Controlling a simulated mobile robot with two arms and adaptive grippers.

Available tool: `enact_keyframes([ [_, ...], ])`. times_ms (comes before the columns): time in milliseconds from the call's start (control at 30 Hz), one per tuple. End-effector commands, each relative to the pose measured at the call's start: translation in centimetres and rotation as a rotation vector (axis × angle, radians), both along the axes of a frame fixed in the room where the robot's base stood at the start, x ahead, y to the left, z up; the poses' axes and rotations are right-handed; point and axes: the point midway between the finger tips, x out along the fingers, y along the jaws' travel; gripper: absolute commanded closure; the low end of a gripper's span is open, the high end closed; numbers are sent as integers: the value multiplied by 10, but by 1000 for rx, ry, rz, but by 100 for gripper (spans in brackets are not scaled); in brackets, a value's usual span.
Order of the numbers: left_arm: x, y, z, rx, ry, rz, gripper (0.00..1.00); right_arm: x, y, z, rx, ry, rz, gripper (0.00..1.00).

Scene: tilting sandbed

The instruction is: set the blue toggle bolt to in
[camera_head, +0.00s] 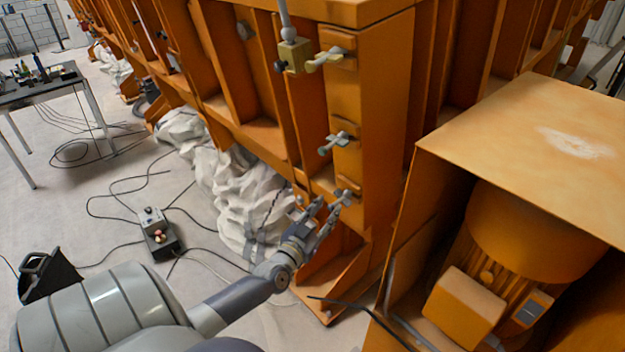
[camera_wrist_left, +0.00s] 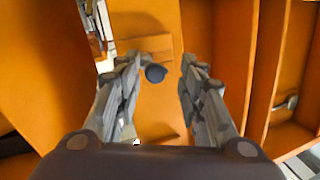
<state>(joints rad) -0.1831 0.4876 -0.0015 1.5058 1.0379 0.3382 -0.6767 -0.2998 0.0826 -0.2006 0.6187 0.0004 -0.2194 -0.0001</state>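My left gripper (camera_head: 323,212) reaches in from the left to the lower part of an orange post. Its fingers are apart in the left wrist view (camera_wrist_left: 158,85). A round dark-blue knob (camera_wrist_left: 155,72) shows between the fingers, with a gap on both sides. It appears to belong to the lowest bolt (camera_head: 345,194) on the post, which the fingers partly hide in the head view. A pale blue-grey bolt (camera_head: 337,142) sits higher on the post, and a yellowish bolt (camera_head: 325,58) sits near the top. I cannot tell whether the blue bolt is in or out. My right gripper is out of view.
The orange frame (camera_head: 375,120) rises around the bolts, with deep ribs to the left. An orange motor housing (camera_head: 530,140) stands close on the right. A control box (camera_head: 157,228) and cables lie on the floor. A table (camera_head: 40,92) stands at the far left.

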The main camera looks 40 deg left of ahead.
Motion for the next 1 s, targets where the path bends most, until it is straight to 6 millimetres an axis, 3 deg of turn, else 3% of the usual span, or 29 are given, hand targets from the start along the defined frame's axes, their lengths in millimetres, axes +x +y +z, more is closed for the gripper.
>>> enact_keyframes([
  [500, -92, -15, -5, 0, 0, 4, 64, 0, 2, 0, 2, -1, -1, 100],
  [700, -107, -18, -5, -1, -2, 5, 64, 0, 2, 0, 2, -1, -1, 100],
  [1000, -108, -18, -5, -1, -3, 5, 64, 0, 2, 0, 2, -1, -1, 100],
])
